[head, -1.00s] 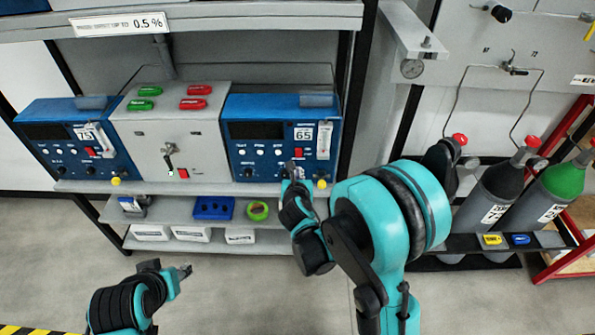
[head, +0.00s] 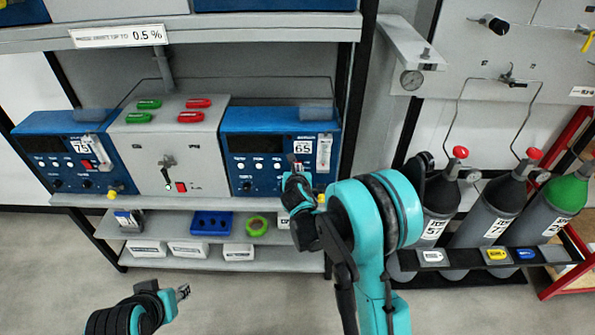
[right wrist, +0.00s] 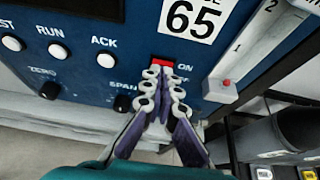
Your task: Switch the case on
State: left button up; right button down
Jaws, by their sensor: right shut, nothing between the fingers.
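The blue case numbered 65 (head: 266,122) stands on the shelf, right of the grey unit. Its red ON/OFF switch (right wrist: 166,63) shows in the right wrist view under the number label, its lower part covered by my fingertips. My right gripper (right wrist: 161,76) is shut and empty, its tips at the switch; whether they touch it I cannot tell. In the head view my right gripper (head: 293,165) is in front of the case and hides the switch. My left gripper (head: 182,291) is low at the left, away from the shelf; its fingers are too small to judge.
The grey unit (head: 150,155) has a lever and red switch. The blue case numbered 75 (head: 50,125) is at left. Gas cylinders (head: 490,215) stand right. Floor in front is clear.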

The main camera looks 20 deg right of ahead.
jog(key=shift+w, duration=0.1)
jog(key=shift+w+d+r, duration=0.1)
jog(key=shift+w+r, duration=0.1)
jog(key=shift+w, duration=0.2)
jog(key=shift+r, duration=0.1)
jog(key=shift+r+p, duration=0.45)
jog(key=shift+r, duration=0.3)
